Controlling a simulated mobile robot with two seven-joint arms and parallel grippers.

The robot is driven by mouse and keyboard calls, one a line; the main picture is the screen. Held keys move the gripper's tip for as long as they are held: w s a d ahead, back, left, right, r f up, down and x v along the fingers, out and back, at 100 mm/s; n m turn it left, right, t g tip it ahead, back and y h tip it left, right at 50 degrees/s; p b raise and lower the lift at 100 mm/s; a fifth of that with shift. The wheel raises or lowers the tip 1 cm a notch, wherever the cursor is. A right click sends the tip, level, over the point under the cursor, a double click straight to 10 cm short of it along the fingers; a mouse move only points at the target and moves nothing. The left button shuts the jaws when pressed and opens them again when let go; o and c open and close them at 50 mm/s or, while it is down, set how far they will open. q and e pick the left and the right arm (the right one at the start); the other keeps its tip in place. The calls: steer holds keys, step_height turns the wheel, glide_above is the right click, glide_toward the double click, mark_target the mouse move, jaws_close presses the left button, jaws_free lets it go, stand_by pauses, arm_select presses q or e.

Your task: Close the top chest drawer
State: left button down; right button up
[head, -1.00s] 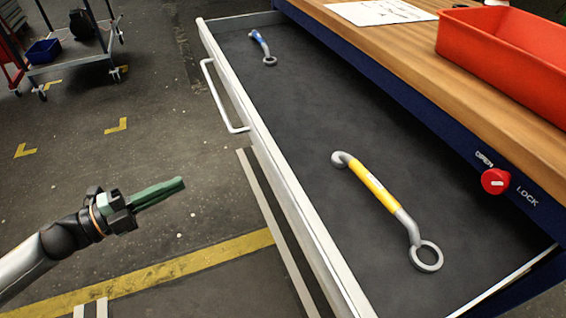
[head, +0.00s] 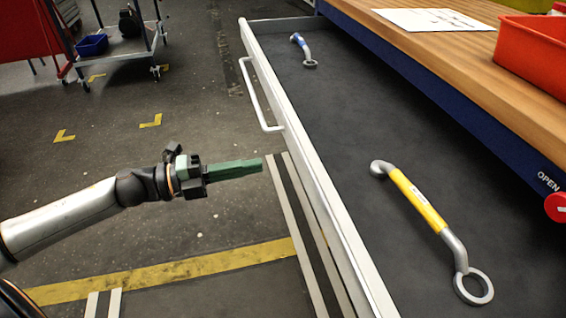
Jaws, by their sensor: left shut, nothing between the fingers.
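The top chest drawer (head: 318,188) stands pulled out from the workbench, with its pale front panel running from upper left to lower right. Its white bar handle (head: 258,98) is on the outer face, toward the far end. Inside lie a yellow wrench (head: 418,202) and a smaller blue wrench (head: 303,47). My left gripper (head: 258,166) is shut and empty, left of the drawer front and nearer than the handle. It points right toward the panel, with a small visible gap. My right gripper is not in view.
The wooden bench top (head: 450,50) carries a white sheet (head: 432,20) and a red bin (head: 535,60). A red knob (head: 556,207) is on the blue bench edge. A wheeled cart (head: 115,45) stands at the far left. The floor left of the drawer is clear.

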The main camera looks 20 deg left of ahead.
mark_target(299, 158)
arm_select(q)
steer(key=x, duration=0.5)
steer(key=shift+w+d+r, duration=0.1)
steer(key=shift+w+d, duration=0.05)
steer(key=shift+d, duration=0.05)
steer(key=shift+w+d, duration=0.4)
steer(key=shift+d, duration=0.1)
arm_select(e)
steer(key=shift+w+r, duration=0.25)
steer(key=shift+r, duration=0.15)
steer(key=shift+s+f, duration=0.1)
arm_select(q)
steer(key=shift+d, duration=0.1)
